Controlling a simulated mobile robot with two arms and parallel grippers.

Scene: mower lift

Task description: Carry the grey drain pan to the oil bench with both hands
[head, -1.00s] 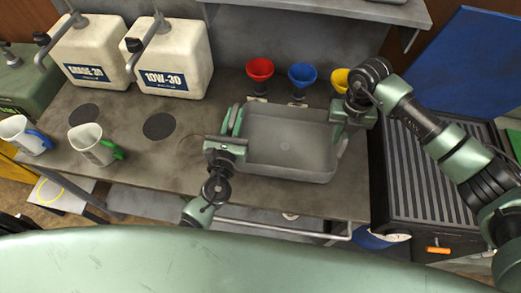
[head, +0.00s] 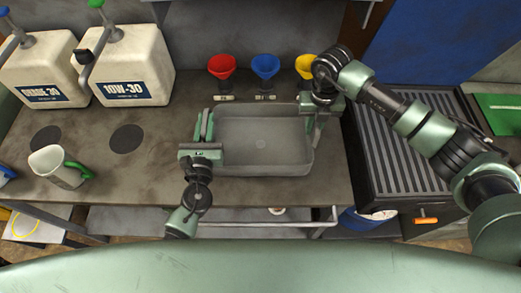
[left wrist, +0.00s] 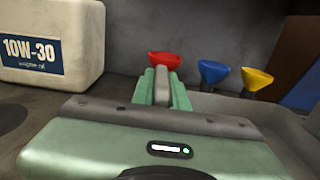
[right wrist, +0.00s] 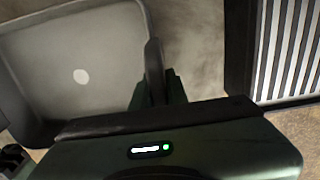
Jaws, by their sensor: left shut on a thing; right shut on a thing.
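The grey drain pan (head: 262,157) is over the right part of the oil bench (head: 120,185) in the head view, level and empty. I cannot tell whether it rests on the bench top or hangs just above it. My left gripper (head: 204,128) is shut on its left side. My right gripper (head: 318,110) is shut on its right side. The pan's inside also shows in the right wrist view (right wrist: 75,50), left of the right jaws (right wrist: 155,85).
Red (head: 222,66), blue (head: 265,66) and yellow (head: 306,66) funnels stand behind the pan. A 10W-30 jug (head: 130,70), another jug (head: 40,70) and a measuring jug (head: 60,167) are at left. A slatted black unit (head: 400,150) stands right of the bench. Bare bench lies left of the pan.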

